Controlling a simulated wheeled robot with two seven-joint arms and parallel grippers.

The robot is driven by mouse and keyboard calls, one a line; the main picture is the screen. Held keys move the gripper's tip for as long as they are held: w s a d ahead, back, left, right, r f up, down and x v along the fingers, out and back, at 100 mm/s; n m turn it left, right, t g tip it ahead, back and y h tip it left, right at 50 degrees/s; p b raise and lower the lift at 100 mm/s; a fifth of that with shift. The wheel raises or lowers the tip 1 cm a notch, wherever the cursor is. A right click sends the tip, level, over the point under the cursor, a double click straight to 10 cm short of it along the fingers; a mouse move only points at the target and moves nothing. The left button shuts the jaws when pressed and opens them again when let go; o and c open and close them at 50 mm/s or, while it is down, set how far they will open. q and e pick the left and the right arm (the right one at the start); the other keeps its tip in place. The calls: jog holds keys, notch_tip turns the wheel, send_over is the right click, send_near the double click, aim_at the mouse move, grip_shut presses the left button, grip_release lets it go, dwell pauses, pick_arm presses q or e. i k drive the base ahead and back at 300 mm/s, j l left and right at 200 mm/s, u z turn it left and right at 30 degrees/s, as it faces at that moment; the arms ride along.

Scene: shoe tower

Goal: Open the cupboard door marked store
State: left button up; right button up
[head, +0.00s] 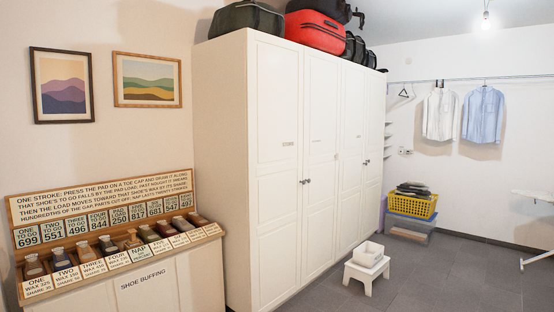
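A tall white cupboard (222,170) with several panelled doors stands in the middle of the head view. All its doors look shut. Small labels show on the doors, one on the leftmost door (276,215) and one on the door to its right (320,215). The lettering is too small to read, so I cannot tell which door is marked store. Dark knobs (306,181) sit where the two left doors meet. More knobs (367,162) sit on the doors further right. Neither of my grippers is in view.
A shoe buffing counter (150,290) with pads and a lettered board (100,202) stands at the left. A white stool (370,280) bearing small white boxes stands before the right doors. A yellow basket (412,205) sits further back. Grey floor (440,275) is open at the right.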

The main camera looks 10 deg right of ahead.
aim_at(275, 65)
jog(key=i+z, duration=0.25)
jog(key=l+z, duration=0.1)
jog(key=z, duration=0.2)
jog(key=i, duration=2.7)
jog(key=j+u, duration=0.05)
jog(key=j, duration=0.05)
